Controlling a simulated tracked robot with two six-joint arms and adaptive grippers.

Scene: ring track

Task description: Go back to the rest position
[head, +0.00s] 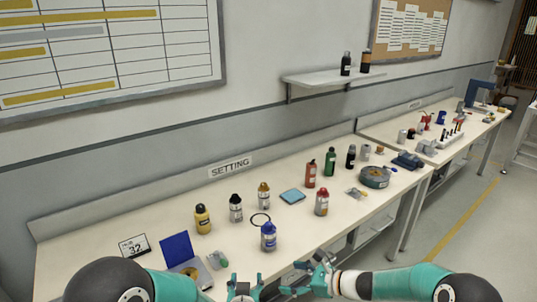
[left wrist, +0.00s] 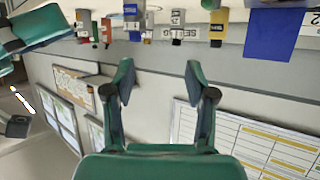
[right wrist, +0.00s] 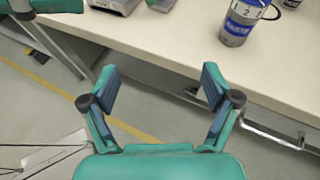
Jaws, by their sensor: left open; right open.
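My left gripper (head: 245,287) is at the front edge of the table in the head view. It also shows in the left wrist view (left wrist: 160,80), with its fingers apart and nothing between them. My right gripper (head: 310,278) is just to the right of it, off the table's front edge. It also shows in the right wrist view (right wrist: 158,85), open and empty, with floor and the table edge beyond its fingers.
The long white table (head: 110,222) holds several bottles, a blue-lidded box (head: 177,250), a display reading 32 (head: 134,246), a black ring (head: 261,219), a blue pad (head: 292,196) and a round grey dish (head: 375,177). A second bench (head: 385,130) stands beyond. A wall shelf (head: 330,78) holds two bottles.

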